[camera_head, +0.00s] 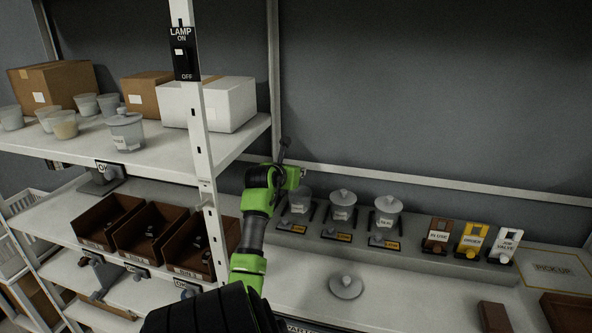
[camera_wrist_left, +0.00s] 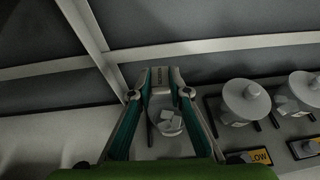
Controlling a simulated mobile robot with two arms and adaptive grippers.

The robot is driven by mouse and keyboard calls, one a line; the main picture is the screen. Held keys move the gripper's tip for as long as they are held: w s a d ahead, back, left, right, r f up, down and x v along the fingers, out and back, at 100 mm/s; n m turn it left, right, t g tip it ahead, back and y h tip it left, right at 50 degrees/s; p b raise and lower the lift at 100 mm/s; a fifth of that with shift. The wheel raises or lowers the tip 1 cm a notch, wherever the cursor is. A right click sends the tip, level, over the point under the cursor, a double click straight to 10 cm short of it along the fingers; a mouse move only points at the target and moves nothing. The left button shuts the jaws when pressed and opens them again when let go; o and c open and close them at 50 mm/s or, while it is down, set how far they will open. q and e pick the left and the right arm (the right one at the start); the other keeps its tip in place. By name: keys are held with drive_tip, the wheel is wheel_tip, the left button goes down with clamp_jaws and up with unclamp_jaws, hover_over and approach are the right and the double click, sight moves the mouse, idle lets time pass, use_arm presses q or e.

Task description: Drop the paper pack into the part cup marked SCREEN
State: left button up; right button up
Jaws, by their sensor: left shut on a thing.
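My left gripper (camera_head: 288,160) is above and slightly left of the leftmost cup (camera_head: 300,203) on the grey ledge. In the left wrist view its fingers (camera_wrist_left: 160,92) are shut on a small pale block with a dark marking, seemingly the paper pack (camera_wrist_left: 160,77). The leftmost cup (camera_wrist_left: 167,122) is lidless, shows below the fingers and has pale pieces inside. The middle cup (camera_head: 343,206) and right cup (camera_head: 386,212) wear knobbed lids. The cup labels are too small to read, so I cannot tell which is SCREEN. My right gripper is not in view.
A loose knobbed lid (camera_head: 346,287) lies on the counter in front of the cups. A shelf post with a lamp switch (camera_head: 184,54) and brown bins (camera_head: 186,254) stand left. Labelled holders (camera_head: 471,241) stand right. A PICKUP area (camera_head: 555,268) is at far right.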

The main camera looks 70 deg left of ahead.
use_arm(q)
drive_tip(key=shift+f, duration=0.1)
drive_tip(key=o, duration=1)
drive_tip(key=shift+s+d, duration=0.1)
drive_tip(key=v, duration=1.1)
drive_tip(key=shift+s+d, duration=0.25)
drive_tip(key=shift+d, duration=0.05)
